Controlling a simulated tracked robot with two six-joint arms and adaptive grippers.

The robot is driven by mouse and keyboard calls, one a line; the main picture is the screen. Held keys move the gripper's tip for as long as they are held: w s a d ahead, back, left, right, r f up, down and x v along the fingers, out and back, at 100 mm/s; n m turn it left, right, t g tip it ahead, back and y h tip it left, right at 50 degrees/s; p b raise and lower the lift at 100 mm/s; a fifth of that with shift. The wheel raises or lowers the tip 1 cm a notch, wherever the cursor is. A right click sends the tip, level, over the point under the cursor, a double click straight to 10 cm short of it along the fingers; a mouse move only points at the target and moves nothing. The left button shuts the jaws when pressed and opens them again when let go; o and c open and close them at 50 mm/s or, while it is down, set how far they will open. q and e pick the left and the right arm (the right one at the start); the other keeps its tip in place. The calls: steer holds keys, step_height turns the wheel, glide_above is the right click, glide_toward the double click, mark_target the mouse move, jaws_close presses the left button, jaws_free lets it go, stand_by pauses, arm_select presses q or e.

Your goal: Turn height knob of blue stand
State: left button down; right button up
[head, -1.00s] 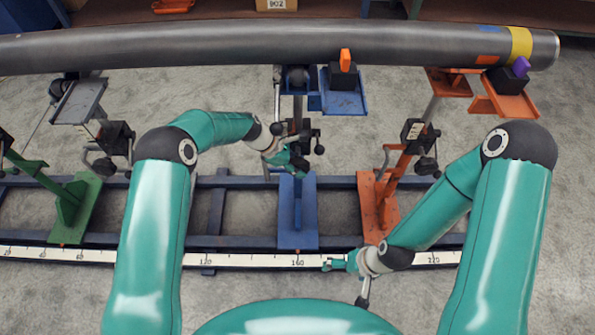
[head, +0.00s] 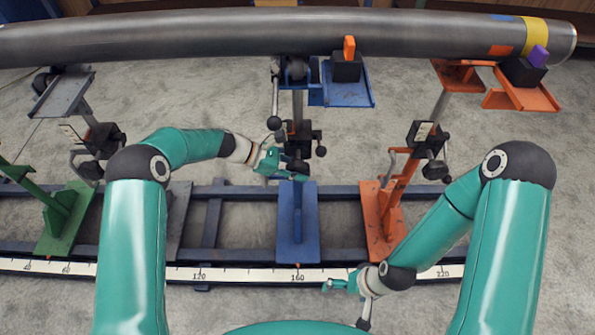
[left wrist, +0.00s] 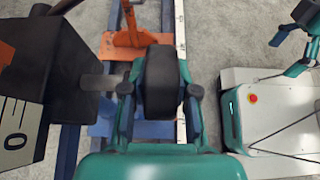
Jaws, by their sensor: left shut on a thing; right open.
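The blue stand has a blue base (head: 297,230) on the rail and a dark post block above it, under the pipe. My left gripper (head: 279,162) is at this block from the left. In the left wrist view, a black round knob (left wrist: 160,82) sits between my left gripper's fingers (left wrist: 160,98), which are shut on it. A short grey shaft joins the knob to a dark block (left wrist: 78,82) with a white scale. In the head view the gripper hides most of the knob. My right gripper (head: 340,285) is open and empty near the ruler, right of the blue base.
A long grey pipe (head: 200,34) lies across the stands. An orange stand (head: 383,222) is to the right and a green stand (head: 64,222) to the far left. A white ruler strip (head: 240,275) runs along the front. Bare floor shows between the stands.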

arm_select(q)
steer(key=shift+w+a, duration=0.1)
steer(key=c, duration=0.9)
jaws_free()
steer(key=v, duration=1.2)
steer(key=shift+f, duration=0.1)
